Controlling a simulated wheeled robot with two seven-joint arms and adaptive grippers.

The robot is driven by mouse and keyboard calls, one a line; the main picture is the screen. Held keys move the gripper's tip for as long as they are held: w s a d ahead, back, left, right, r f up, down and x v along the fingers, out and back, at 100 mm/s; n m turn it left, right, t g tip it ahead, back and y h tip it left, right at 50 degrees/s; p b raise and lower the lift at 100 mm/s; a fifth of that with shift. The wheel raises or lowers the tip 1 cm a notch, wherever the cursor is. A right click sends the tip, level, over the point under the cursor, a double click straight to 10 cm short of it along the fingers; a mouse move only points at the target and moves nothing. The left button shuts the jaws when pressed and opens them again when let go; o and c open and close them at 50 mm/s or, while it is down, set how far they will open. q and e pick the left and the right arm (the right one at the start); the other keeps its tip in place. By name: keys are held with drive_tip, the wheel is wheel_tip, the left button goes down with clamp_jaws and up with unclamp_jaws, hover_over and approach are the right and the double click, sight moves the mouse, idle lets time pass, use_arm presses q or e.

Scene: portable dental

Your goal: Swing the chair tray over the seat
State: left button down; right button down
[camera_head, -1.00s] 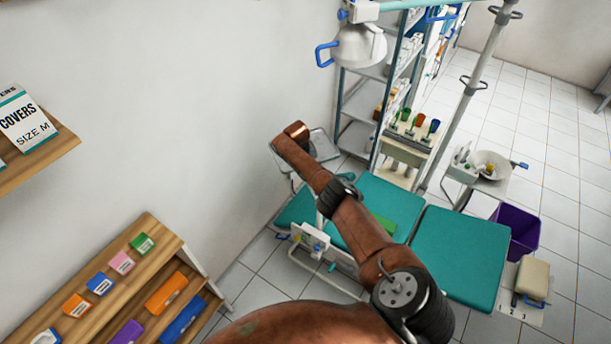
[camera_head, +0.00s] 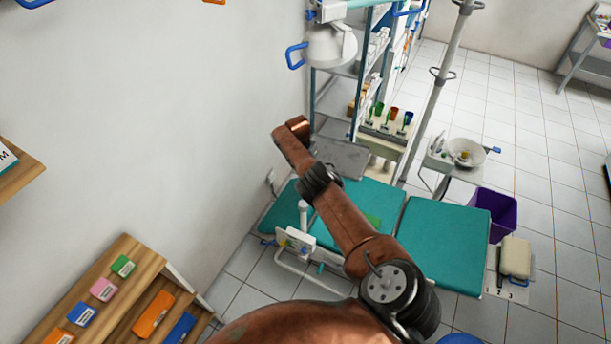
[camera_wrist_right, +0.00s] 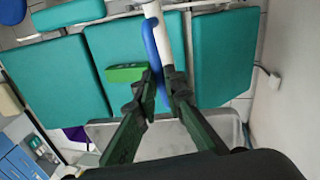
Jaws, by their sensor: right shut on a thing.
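The grey chair tray (camera_head: 342,158) is in the head view, just right of my right arm's far end and beside the upper edge of the teal chair seat (camera_head: 445,240). The tray also shows in the wrist view (camera_wrist_right: 222,122), below the fingers and partly covered by them. My right gripper (camera_wrist_right: 163,84) is shut on a blue handle (camera_wrist_right: 151,45) beside a white post (camera_wrist_right: 158,25). In the head view my right arm hides the gripper and handle. A green box (camera_wrist_right: 125,73) lies on the teal cushions. My left gripper is out of view.
A shelf rack and a tall pole (camera_head: 437,85) stand behind the chair. A basin (camera_head: 465,152) and a purple bin (camera_head: 494,213) are to its right. A white lamp head (camera_head: 330,45) with a blue handle hangs above. A wooden shelf (camera_head: 110,300) is at lower left.

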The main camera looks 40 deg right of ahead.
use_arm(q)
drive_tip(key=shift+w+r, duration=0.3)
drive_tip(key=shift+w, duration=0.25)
use_arm(e)
drive_tip(key=shift+s+d+m, duration=0.3)
drive_tip(key=shift+s+m, duration=0.35)
drive_tip(key=shift+m, duration=0.15)
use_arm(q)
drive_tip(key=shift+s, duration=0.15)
use_arm(e)
drive_tip(key=c, duration=2)
unclamp_jaws()
drive_tip(key=shift+d, duration=0.1)
drive_tip(key=shift+c, duration=0.2)
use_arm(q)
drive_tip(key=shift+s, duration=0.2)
